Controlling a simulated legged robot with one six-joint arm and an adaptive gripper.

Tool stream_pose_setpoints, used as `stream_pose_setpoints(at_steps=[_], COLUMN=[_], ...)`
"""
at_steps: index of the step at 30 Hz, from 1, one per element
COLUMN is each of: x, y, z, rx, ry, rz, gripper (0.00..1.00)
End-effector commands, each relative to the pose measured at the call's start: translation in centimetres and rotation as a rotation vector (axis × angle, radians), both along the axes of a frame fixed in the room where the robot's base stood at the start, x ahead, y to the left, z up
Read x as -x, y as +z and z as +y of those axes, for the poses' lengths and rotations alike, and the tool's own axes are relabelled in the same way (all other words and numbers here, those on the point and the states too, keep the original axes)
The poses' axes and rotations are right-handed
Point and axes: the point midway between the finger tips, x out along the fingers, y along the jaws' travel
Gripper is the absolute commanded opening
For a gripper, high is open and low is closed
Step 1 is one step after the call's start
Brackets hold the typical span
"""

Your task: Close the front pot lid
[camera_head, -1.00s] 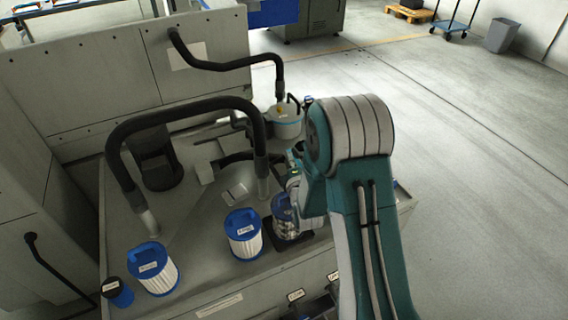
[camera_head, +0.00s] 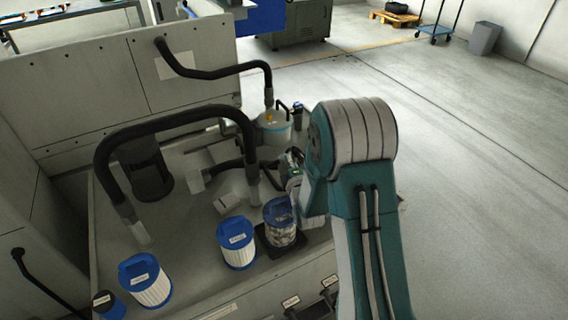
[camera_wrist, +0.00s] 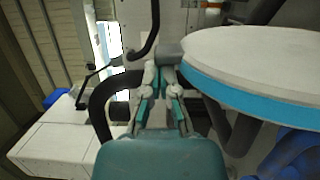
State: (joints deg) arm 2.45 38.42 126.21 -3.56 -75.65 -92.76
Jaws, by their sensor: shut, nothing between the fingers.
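A pale round pot lid with a blue rim (camera_wrist: 255,65) fills the upper right of the wrist view. A pale pot with a blue band (camera_head: 274,128) stands at the back right of the bench in the head view; I cannot tell for certain whether it bears this same lid, or whether its lid is open. My gripper (camera_wrist: 160,78) is shut and empty, just left of the lid, close to a grey cylindrical part (camera_wrist: 170,48) at its edge. Contact cannot be told. In the head view my gripper (camera_head: 293,158) is partly hidden by my arm, just in front of the pot.
Blue-topped pleated filters (camera_head: 238,250) and a clear blue-lidded canister (camera_head: 281,228) line the bench front. Black hoses (camera_head: 180,118) arch over the bench, and one hangs by the pot. A dark cylinder (camera_head: 146,175) stands at the left.

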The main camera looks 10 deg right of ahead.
Motion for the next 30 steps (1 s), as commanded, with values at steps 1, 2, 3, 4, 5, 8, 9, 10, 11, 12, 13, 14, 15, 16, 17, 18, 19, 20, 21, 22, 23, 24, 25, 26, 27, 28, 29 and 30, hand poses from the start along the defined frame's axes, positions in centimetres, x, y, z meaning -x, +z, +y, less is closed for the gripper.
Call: stream_pose_setpoints(at_steps=[1, 2, 3, 4, 5, 8, 9, 10, 11, 12, 13, 14, 15, 16, 17, 18, 19, 20, 21, 22, 23, 24, 25, 26, 27, 28, 29, 30], x=[-0.1, -0.2, -0.4, -0.5, -0.6, -1.1, -1.3, -1.4, -1.6, -1.8, -1.9, -2.0, -2.2, -2.4, -2.5, -2.7, -2.8, -3.0, -3.1, -3.3, -3.4, -3.5, -3.7, -3.8, -3.9, -4.0, -4.2, -4.3], y=[0.1, 0.2, 0.2, 0.2, 0.3, 0.3, 0.2, 0.2, 0.1, -0.1, -0.2, -0.3, -0.5, -0.7, -0.8, -1.2, -1.4, -1.6, -1.9, -2.2, -2.5, -2.9, -3.2, -3.6, -4.0, -4.4, -4.7, -5.3], z=[-0.6, -1.0, -1.6, -2.0, -2.5, -4.3, -5.0, -5.6, -6.1, -6.9, -7.4, -8.0, -8.6, -9.2, -9.7, -10.4, -10.9, -11.4, -12.0, -12.5, -13.0, -13.6, -14.0, -14.5, -15.1, -15.5, -15.9, -16.4], rx=[-0.022, -0.039, -0.065, -0.087, -0.110, -0.198, -0.235, -0.264, -0.291, -0.328, -0.355, -0.382, -0.419, -0.446, -0.474, -0.511, -0.539, -0.566, -0.602, -0.630, -0.658, -0.693, -0.722, -0.750, -0.785, -0.813, -0.840, -0.877], ry=[-0.003, -0.004, -0.004, -0.004, -0.006, -0.006, -0.006, -0.006, -0.005, -0.006, -0.005, -0.006, -0.005, -0.005, -0.005, -0.005, -0.005, -0.005, -0.005, -0.005, -0.005, -0.006, -0.005, -0.006, -0.005, -0.006, -0.005, -0.005], rz=[0.005, 0.009, 0.017, 0.023, 0.028, 0.052, 0.063, 0.070, 0.078, 0.087, 0.096, 0.102, 0.112, 0.120, 0.127, 0.137, 0.146, 0.152, 0.162, 0.170, 0.178, 0.187, 0.195, 0.202, 0.212, 0.220, 0.227, 0.238], gripper=[0.00, 0.00, 0.00, 0.00, 0.00, 0.00, 0.00, 0.00, 0.00, 0.00, 0.00, 0.00, 0.00, 0.00, 0.00, 0.00, 0.00, 0.00, 0.00, 0.00, 0.00, 0.00, 0.00, 0.00, 0.00, 0.00, 0.00, 0.00])
